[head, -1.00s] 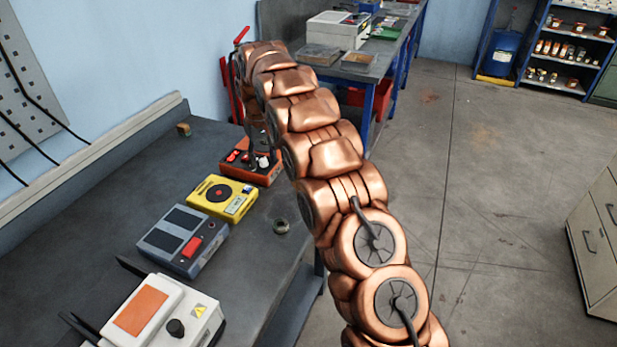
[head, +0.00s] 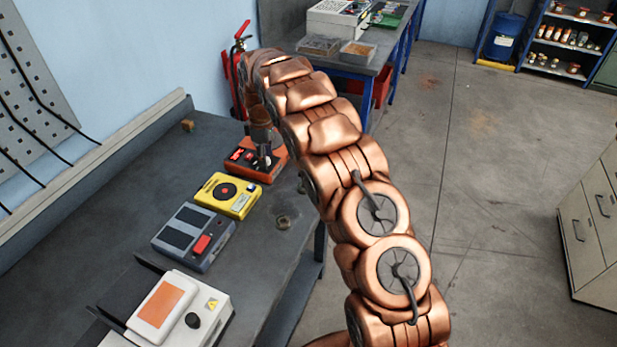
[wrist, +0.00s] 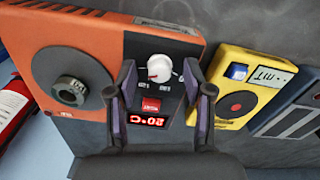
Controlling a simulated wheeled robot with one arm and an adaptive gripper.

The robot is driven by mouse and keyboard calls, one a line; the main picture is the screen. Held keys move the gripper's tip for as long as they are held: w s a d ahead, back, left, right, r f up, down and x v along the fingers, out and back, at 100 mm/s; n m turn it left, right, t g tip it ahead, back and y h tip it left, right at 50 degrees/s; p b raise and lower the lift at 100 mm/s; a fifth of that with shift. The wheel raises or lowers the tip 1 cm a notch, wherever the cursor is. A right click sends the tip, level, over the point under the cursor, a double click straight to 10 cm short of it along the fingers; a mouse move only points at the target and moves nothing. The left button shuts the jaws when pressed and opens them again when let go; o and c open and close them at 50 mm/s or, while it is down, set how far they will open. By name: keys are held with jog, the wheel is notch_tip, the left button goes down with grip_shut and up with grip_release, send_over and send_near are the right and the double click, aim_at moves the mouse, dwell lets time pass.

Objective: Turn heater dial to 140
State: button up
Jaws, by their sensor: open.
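An orange heater unit (wrist: 190,48) with a grey round disc and a black control panel lies on the bench. Its white dial (wrist: 159,67) has a small red mark, with a red button and a red display below it. The display appears upside down and seems to read 20 °C. In the head view the unit (head: 262,176) is partly hidden by my arm. My gripper (wrist: 158,76) is open, with one finger to each side of the dial and panel. Whether the fingers touch the dial cannot be told. In the head view my gripper (head: 264,158) points down over the unit.
A yellow device (head: 227,195) sits close beside the heater. A grey device with a red button (head: 194,237) and a white device with a black knob (head: 180,308) stand nearer along the bench. A small ring-like part (head: 289,222) lies near the bench edge.

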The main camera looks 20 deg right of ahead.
aim_at(273, 170)
jog(key=shift+r+n+p, duration=0.15)
jog(key=shift+n+p, duration=0.65)
jog(key=shift+p, duration=0.15)
jog(key=shift+b, duration=0.4)
notch_tip(273, 170, up, 8)
jog(key=b, duration=0.3)
jog(key=shift+f, duration=0.25)
jog(key=s+d+r+m+b, duration=0.1)
jog(key=s+m, duration=0.1)
jog(key=s, duration=0.7)
jog(key=s+d+r+m+b, duration=0.1)
jog(key=s+m+b, duration=0.1)
jog(key=s, duration=0.7)
jog(key=s+r+m+g+b, duration=0.1)
jog(key=s+m, duration=0.3)
jog(key=s, duration=0.5)
jog(key=shift+s+d+r+b, duration=0.3)
jog(key=shift+d+r+b, duration=0.1)
jog(key=shift+r+b, duration=0.15)
jog(key=shift+m, duration=0.3)
